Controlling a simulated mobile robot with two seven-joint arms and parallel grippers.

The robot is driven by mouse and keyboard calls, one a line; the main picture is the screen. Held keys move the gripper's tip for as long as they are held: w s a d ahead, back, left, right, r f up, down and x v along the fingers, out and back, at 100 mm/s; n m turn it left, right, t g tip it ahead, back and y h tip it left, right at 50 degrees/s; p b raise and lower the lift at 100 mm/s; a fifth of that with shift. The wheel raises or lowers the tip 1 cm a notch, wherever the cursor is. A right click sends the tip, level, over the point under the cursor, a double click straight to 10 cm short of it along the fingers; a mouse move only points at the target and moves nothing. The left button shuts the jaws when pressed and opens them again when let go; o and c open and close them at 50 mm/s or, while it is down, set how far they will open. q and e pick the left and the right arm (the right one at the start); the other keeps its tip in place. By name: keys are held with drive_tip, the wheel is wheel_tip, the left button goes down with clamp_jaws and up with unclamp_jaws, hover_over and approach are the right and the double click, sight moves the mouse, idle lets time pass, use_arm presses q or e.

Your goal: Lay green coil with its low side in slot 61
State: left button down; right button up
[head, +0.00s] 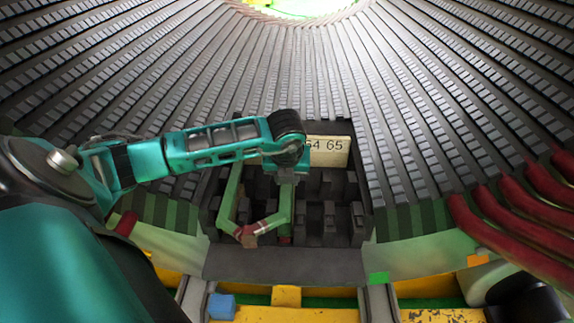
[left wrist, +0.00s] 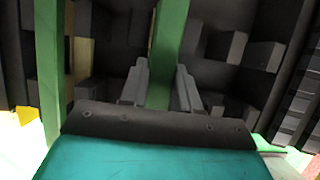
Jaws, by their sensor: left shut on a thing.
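The green coil (head: 230,200) is in the opening of the slotted stator wall in the head view. It has two green legs joined at the bottom by a bend with a reddish-brown part. My left gripper (head: 287,181) is shut on the upper part of its right leg. In the left wrist view the green leg (left wrist: 170,45) passes between the two grey fingers of my left gripper (left wrist: 161,75), and the other leg (left wrist: 48,60) stands apart at the left. I cannot tell which slot either leg is at; slot 61's number is not readable. My right gripper is not in view.
A cream plate (head: 328,151) reading 64 65 stands behind my left wrist. Dark blocks (head: 335,215) fill the opening around the coil. Red curved tubes (head: 510,235) are at the right. A blue block (head: 221,306) and yellow parts (head: 286,296) lie along the bottom.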

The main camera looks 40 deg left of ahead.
use_arm(q)
drive_tip(key=shift+f+b, duration=0.45)
drive_tip(key=shift+f, duration=0.1)
drive_tip(key=shift+f+b, duration=0.4)
drive_tip(key=shift+f, duration=0.1)
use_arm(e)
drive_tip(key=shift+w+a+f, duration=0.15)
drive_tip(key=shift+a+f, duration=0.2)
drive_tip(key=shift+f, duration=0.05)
use_arm(q)
drive_tip(key=shift+w+f+b, duration=0.1)
drive_tip(key=shift+f+b, duration=0.45)
drive_tip(key=shift+f, duration=0.3)
drive_tip(key=shift+f+b, duration=0.3)
drive_tip(key=shift+f, duration=0.6)
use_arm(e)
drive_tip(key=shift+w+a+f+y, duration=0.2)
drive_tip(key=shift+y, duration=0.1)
use_arm(q)
drive_tip(key=shift+f, duration=0.3)
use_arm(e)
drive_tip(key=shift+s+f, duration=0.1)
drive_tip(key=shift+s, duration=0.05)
use_arm(q)
drive_tip(key=c, duration=1.1)
unclamp_jaws()
drive_tip(key=o, duration=0.4)
drive_tip(key=shift+c, duration=0.2)
